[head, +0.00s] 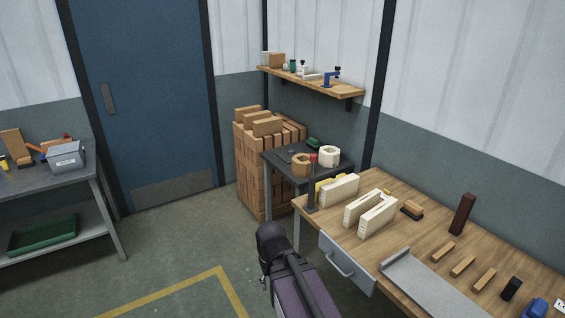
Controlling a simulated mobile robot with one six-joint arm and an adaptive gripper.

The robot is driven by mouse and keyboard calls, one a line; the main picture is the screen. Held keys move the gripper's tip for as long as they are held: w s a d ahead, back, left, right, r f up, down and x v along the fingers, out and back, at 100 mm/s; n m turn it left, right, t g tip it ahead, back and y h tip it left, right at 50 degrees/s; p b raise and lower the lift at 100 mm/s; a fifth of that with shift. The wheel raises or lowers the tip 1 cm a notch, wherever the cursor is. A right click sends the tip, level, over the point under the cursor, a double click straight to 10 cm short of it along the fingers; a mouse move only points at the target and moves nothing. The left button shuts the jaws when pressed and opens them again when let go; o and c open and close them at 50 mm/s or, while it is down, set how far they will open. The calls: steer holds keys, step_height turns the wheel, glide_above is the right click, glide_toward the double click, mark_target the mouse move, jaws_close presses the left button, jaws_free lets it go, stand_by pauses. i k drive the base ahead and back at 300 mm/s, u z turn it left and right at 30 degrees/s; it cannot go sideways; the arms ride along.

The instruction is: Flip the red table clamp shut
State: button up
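I cannot make out the red table clamp for certain. A small red item (313,158) shows on the dark side table (274,159), between a brown ring-shaped block and a white one; it is too small and partly hidden to tell its shape or whether it is open. An orange-red item (54,144) also lies at the back of the grey bench on the left, partly behind a grey box. Part of my arm rises from the bottom centre, in front of the wooden workbench. My gripper does not show.
The wooden workbench (440,222) holds pale blocks (378,214), a dark upright block (462,214) and several small pieces. Its drawer (345,265) faces the floor. The floor (165,245) at left centre is clear.

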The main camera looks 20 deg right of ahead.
mark_target(313, 157)
steer(key=z, duration=0.6)
steer(key=i, duration=0.9)
steer(key=u, duration=0.15)
steer(key=k, duration=0.85)
steer(key=z, duration=0.15)
